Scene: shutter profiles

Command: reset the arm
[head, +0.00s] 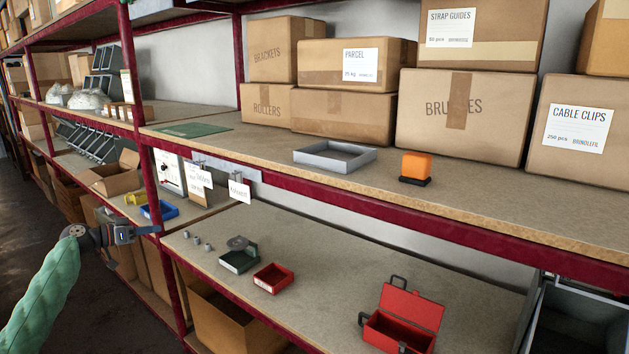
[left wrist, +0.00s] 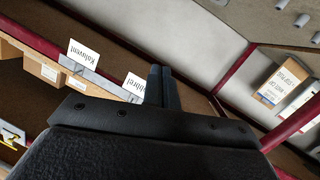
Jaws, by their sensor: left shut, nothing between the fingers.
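My left gripper (head: 148,230) is at the left of the head view, with my green-sleeved arm coming up from the lower left corner. It is in front of the red rack upright, near the edge of the lower shelf. Its fingers point right and are together, with nothing held. In the left wrist view its dark fingertips (left wrist: 161,86) also show closed and empty, with label cards beyond them. My right gripper is in neither view.
The lower shelf (head: 330,260) holds grey cylinders, a green tray (head: 239,260), a red bin (head: 273,278) and an open red toolbox (head: 404,318). The upper shelf holds a grey tray (head: 334,157), an orange block (head: 416,166) and cartons. The aisle (head: 108,300) beside my arm is open floor.

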